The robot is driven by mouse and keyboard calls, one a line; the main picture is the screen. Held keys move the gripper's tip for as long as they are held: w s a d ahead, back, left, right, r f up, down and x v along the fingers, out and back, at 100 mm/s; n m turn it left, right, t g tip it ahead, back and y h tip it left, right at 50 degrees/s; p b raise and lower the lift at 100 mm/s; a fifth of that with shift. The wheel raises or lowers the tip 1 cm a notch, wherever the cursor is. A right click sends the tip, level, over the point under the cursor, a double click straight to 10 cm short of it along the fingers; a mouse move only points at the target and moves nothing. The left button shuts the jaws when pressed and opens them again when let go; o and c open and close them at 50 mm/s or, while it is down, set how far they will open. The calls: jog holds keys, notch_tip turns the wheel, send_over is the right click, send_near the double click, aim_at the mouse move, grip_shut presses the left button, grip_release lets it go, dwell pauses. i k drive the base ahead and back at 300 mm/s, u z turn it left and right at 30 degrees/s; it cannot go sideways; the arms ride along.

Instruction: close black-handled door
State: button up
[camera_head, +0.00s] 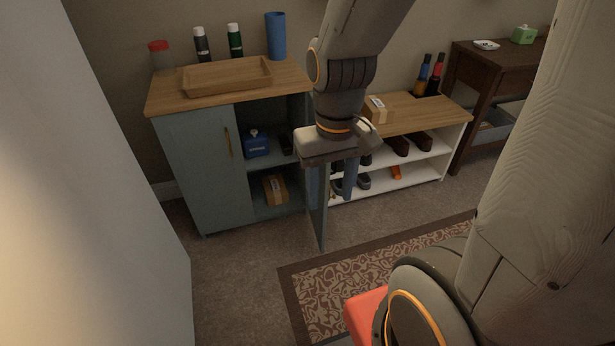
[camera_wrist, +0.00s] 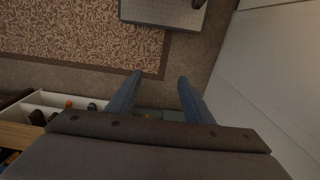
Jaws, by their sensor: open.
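A grey-green cabinet (camera_head: 200,170) with a wooden top stands at the back left. Its left door is shut and has a brass-coloured handle (camera_head: 227,142). Its right side is open, and the right door (camera_head: 319,225) swings out toward me, seen nearly edge-on. No black handle shows on it; my gripper hides its upper part. My gripper (camera_head: 331,196) points down, open, at this door in the head view; I cannot tell whether it touches. In the wrist view my gripper (camera_wrist: 160,75) shows two blue fingers spread apart, with a small greenish strip low between them.
Inside the cabinet are a blue container (camera_head: 256,144) and a cardboard box (camera_head: 275,190). A tray (camera_head: 228,80) and bottles stand on top. A white shoe bench (camera_head: 430,155) stands to the right. A patterned rug (camera_head: 330,290) lies in front. A pale wall (camera_head: 80,200) is close on the left.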

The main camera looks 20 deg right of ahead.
aim_at(319, 217)
jog(key=u, duration=1.55)
jog(key=k, duration=2.15)
jog(key=z, duration=1.3)
jog(key=i, duration=1.1)
jog(key=u, duration=0.3)
